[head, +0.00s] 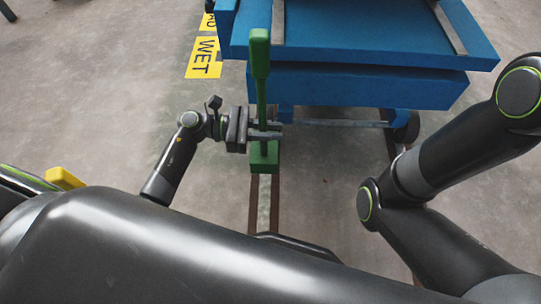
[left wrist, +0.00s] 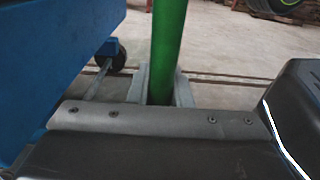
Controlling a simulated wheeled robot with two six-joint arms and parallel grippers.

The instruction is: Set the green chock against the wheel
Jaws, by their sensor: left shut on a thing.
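The green chock is a block (head: 264,157) with a tall upright green handle (head: 260,55). My left gripper (head: 264,131) is shut around the handle's thin rod, a little above the block. The handle also shows in the left wrist view (left wrist: 166,50), upright between the fingers. The block is over the left rail, in front of the blue cart; I cannot tell whether it touches the rail. A dark cart wheel (head: 406,127) shows at the cart's right, and a wheel shows in the left wrist view (left wrist: 112,54). Any wheel behind the chock is hidden. My right gripper is out of frame.
The blue cart (head: 360,85) stands on two floor rails (head: 254,205), with an axle bar (head: 340,123) low across its near side. Yellow floor lettering (head: 204,69) lies left of it. My right arm is bent at the right.

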